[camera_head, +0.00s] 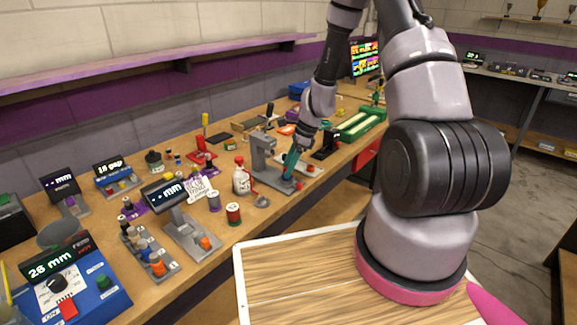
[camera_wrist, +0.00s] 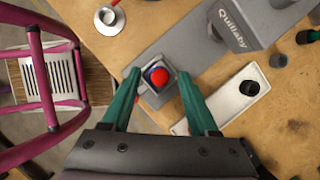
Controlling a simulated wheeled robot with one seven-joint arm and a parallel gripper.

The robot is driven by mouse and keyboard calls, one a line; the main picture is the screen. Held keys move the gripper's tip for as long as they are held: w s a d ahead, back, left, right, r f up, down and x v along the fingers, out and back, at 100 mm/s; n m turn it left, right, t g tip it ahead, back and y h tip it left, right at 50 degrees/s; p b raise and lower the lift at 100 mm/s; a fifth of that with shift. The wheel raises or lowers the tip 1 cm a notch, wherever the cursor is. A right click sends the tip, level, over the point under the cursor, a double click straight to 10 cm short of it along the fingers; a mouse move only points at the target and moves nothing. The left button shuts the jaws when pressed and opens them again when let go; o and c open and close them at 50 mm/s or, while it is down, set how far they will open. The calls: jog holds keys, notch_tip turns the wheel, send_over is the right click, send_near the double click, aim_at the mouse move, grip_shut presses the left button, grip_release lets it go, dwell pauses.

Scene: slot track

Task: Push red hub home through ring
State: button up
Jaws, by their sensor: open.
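The red hub (camera_wrist: 160,77) shows in the wrist view as a round red top with blue along its left edge. It sits inside a square pale grey holder (camera_wrist: 146,95) at the end of a grey machine's base (camera_wrist: 175,52); I cannot tell how deep it sits. My gripper (camera_wrist: 158,75) is open, its two green fingers on either side of the holder, apart from the hub. In the head view my gripper (camera_head: 291,163) points down beside the grey machine (camera_head: 262,152), and the red hub (camera_head: 299,185) shows low near the fingers. I cannot clearly make out the ring.
A white plate with a black knob (camera_wrist: 249,88) lies close to the right finger in the wrist view. A metal cup-like part (camera_wrist: 109,19) stands at upper left. A red-capped bottle (camera_head: 241,178) and other tools crowd the bench, whose front edge is near.

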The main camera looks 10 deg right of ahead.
jog(key=v, duration=1)
jog(key=shift+r, duration=0.35)
jog(key=s+r+n+t+h, duration=0.1)
jog(key=s+r+n, duration=0.25)
jog(key=r, duration=0.65)
jog(key=s+r+n+t, duration=0.2)
jog(key=s+r+n, duration=0.15)
jog(key=r, duration=0.65)
jog(key=s+d+r+n+t+h, duration=0.1)
jog(key=s+r+n+t, duration=0.2)
jog(key=s+r+n, duration=0.5)
jog(key=s+r, duration=0.2)
jog(key=s, duration=0.4)
jog(key=shift+s+r+n+h, duration=0.3)
jog(key=shift+r+n, duration=0.1)
